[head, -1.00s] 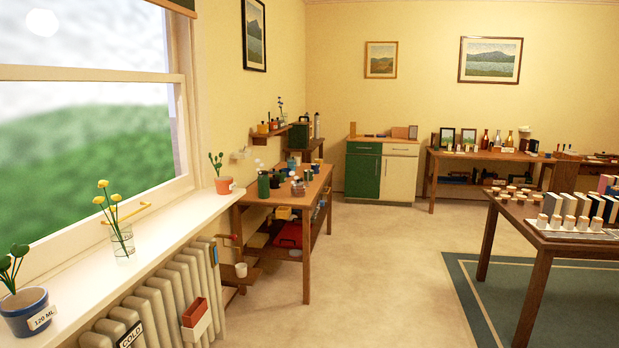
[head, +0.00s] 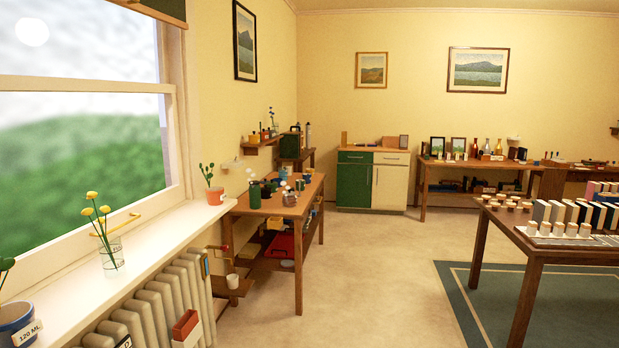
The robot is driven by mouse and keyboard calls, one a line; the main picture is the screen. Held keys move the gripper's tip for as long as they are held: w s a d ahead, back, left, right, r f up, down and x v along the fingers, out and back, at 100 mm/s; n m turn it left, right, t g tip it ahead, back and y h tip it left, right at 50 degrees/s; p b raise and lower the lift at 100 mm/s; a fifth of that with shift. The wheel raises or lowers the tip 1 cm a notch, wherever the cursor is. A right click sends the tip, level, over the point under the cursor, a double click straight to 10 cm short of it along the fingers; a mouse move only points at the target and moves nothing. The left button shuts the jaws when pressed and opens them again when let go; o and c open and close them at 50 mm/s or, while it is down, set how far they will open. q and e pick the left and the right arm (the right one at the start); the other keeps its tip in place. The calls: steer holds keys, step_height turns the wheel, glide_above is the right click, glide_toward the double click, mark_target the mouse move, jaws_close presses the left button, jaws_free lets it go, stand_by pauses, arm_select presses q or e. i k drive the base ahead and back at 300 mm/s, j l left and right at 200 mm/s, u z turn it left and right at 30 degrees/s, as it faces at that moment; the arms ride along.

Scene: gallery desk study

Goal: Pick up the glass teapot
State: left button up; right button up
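I cannot make out a glass teapot for certain in the head view. Several small vessels stand crowded on the wooden desk (head: 309,184) along the left wall, among them a dark green canister (head: 255,195). They are too small and far off to tell whether one is the teapot. Neither of my grippers is in view.
A white windowsill (head: 150,242) with a flower glass (head: 112,253) runs along the left above a radiator (head: 160,307). A table with small jars (head: 526,250) stands at right on a blue rug (head: 452,286). The floor (head: 365,270) between is clear.

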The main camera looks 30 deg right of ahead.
mark_target(290, 201)
steer(key=i+l+z, duration=0.4)
steer(key=i+z, duration=0.2)
steer(key=i, duration=0.15)
steer(key=i+z, duration=0.4)
steer(key=i, duration=1.4)
steer(key=i+l, duration=0.1)
steer(key=i, duration=1.25)
steer(key=i+u, duration=0.4)
steer(key=i+l+u, duration=0.25)
steer(key=i+u, duration=0.2)
